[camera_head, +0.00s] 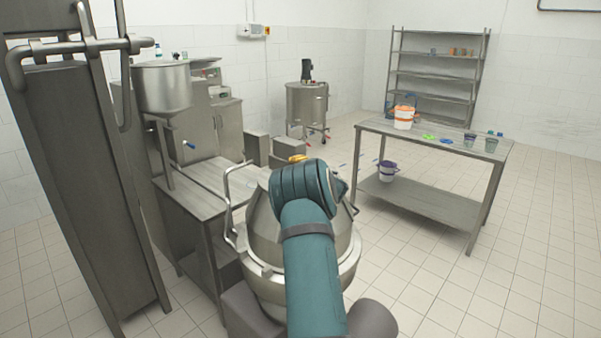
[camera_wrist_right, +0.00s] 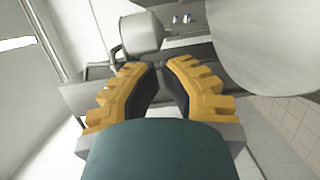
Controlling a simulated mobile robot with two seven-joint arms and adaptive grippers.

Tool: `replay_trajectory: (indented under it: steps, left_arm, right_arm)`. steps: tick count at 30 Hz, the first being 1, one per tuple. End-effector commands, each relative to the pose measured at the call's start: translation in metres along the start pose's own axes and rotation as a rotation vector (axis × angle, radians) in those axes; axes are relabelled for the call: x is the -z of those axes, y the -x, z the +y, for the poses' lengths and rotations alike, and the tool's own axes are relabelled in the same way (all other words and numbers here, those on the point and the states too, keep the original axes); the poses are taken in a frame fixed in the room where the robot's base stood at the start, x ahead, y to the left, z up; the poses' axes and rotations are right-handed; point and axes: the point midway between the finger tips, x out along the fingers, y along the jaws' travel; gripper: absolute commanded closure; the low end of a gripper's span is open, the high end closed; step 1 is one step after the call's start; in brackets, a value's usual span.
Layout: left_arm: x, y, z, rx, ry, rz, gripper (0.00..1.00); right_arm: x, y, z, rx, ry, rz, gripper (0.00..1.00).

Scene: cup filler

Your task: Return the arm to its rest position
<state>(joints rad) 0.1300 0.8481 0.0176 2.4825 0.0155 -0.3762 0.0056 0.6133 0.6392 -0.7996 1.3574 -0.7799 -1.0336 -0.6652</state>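My right arm (camera_head: 311,270) comes up from the bottom middle of the head view, in teal. Its wrist is over the large steel kettle (camera_head: 262,245) and hides part of it. Only a bit of yellow of my right gripper (camera_head: 298,158) shows beyond the wrist. In the right wrist view its two yellow fingers with black pads (camera_wrist_right: 161,66) lean inward, with their tips almost meeting. I see nothing held between them. My left arm and gripper are not in view.
A steel side table (camera_head: 200,190) and a hopper (camera_head: 164,88) stand left of the kettle. A tall steel frame (camera_head: 75,180) is at far left. The right table (camera_head: 450,146) bears a white-and-orange bucket (camera_head: 403,118) and cups. Tiled floor (camera_head: 440,280) is free at right.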

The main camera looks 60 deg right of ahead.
Motion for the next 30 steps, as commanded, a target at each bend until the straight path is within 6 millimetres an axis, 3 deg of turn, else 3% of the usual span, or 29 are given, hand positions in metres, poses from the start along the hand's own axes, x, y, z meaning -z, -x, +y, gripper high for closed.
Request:
replay_trajectory:
  steps: [8, 20, 25, 30]
  left_arm:
    - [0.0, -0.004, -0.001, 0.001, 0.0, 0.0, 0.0]
    - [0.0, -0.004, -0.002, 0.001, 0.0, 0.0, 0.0]
    - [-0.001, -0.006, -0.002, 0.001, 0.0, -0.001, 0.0]
    - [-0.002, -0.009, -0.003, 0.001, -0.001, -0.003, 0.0]
  right_arm:
    - [0.0, 0.03, 0.0, -0.001, -0.001, 0.0, 1.0]
    - [0.006, 0.031, -0.007, 0.006, -0.025, 0.001, 1.0]
    - [0.046, 0.018, -0.056, 0.062, -0.205, -0.013, 1.0]
    - [0.114, 0.011, -0.129, 0.175, -0.47, -0.045, 1.0]
